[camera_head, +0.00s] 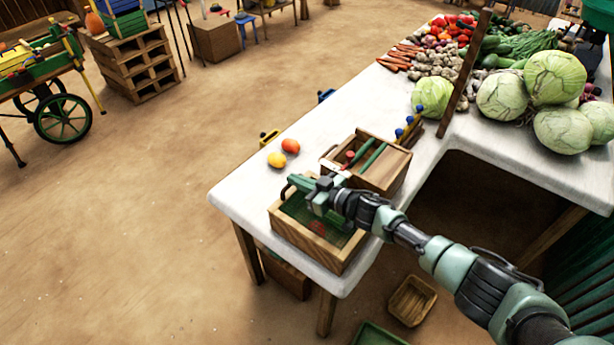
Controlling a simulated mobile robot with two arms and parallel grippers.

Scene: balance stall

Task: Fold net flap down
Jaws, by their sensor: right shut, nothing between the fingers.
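A wooden box with a green net (336,236) across it sits at the near left corner of the white-topped table (240,187). My right arm comes in from the lower right. My right gripper (296,184) is shut and empty over the box's back left part. The gripper and wrist hide part of the box's back side, and I cannot tell whether the fingers touch the net. My left gripper is not in view.
A second wooden box (394,168) with red and green tools stands directly behind. A yellow fruit (277,160) and an orange one (290,146) lie to its left. Cabbages (501,96) and other vegetables fill the table's far right. The table's left corner is clear.

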